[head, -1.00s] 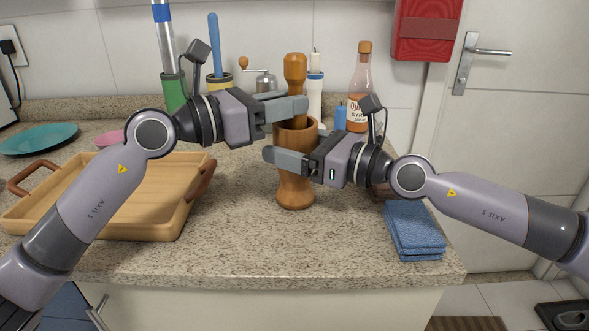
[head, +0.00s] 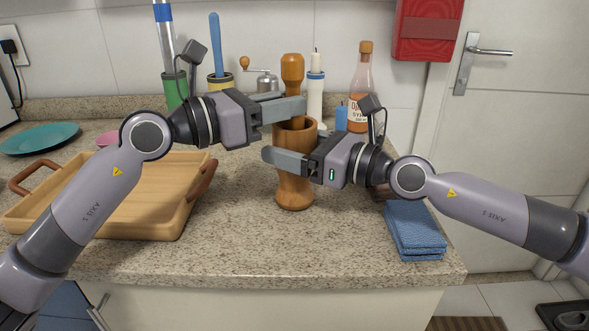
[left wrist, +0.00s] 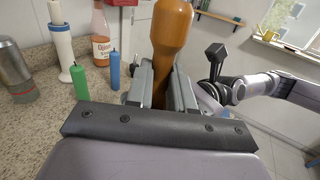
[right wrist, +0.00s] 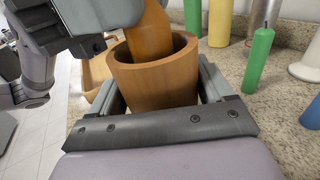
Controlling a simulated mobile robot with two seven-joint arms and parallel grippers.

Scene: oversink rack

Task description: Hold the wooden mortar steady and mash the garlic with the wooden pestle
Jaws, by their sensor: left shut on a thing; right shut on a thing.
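The wooden mortar (head: 294,190) stands upright on the granite counter. My right gripper (head: 283,160) is shut around its upper body, and the right wrist view shows the fingers on both sides of the cup (right wrist: 155,82). The wooden pestle (head: 292,72) stands nearly upright with its lower end inside the mortar. My left gripper (head: 288,108) is shut on the pestle's shaft just above the mortar's rim; the shaft also shows between the fingers in the left wrist view (left wrist: 172,30). The garlic is not visible; the mortar's inside is hidden by the pestle and rim.
A wooden tray (head: 150,228) lies on the left, with a teal plate (head: 40,138) behind it. A syrup bottle (head: 361,90), a white candle holder (head: 315,95) and a grinder (head: 265,82) stand behind. Folded blue cloths (head: 414,232) lie at right. The front counter is clear.

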